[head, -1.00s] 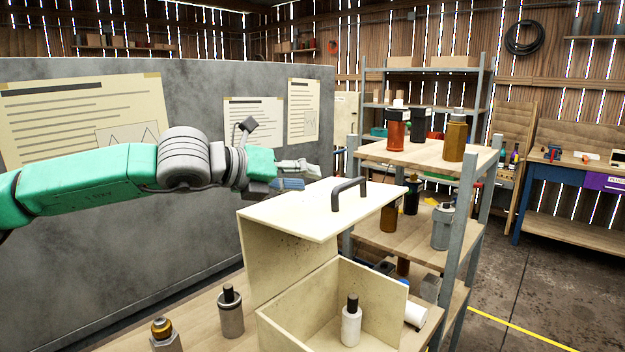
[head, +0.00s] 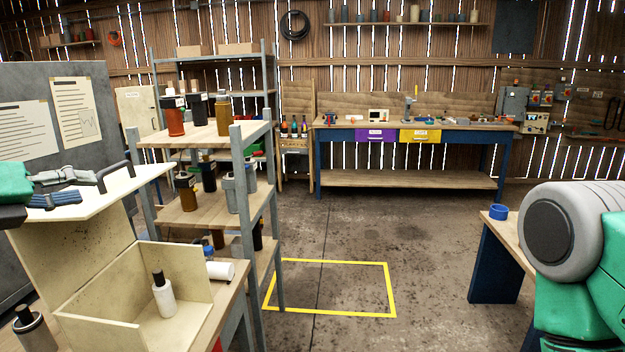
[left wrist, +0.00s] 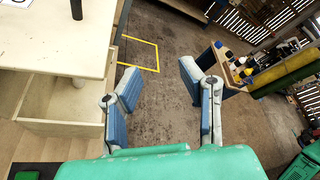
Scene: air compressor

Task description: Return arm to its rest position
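My left gripper (head: 62,188) is at the left edge of the head view, by the raised lid (head: 135,180) of a cream box (head: 95,312). In the left wrist view its two blue-padded fingers (left wrist: 160,95) are spread apart with nothing between them. The lid and its dark handle (head: 115,176) lie to the left of the fingers there, apart from them. A white bottle with a black cap (head: 164,296) stands inside the box. My right arm shows in green and grey at the right edge of the head view; its gripper is out of the picture.
A metal shelf (head: 240,190) with brown and red canisters stands right of the box. A yellow-outlined floor area (head: 335,312) is empty. A workbench (head: 410,130) stands at the back wall. A table (head: 512,238) with a blue ring (head: 498,212) is at right.

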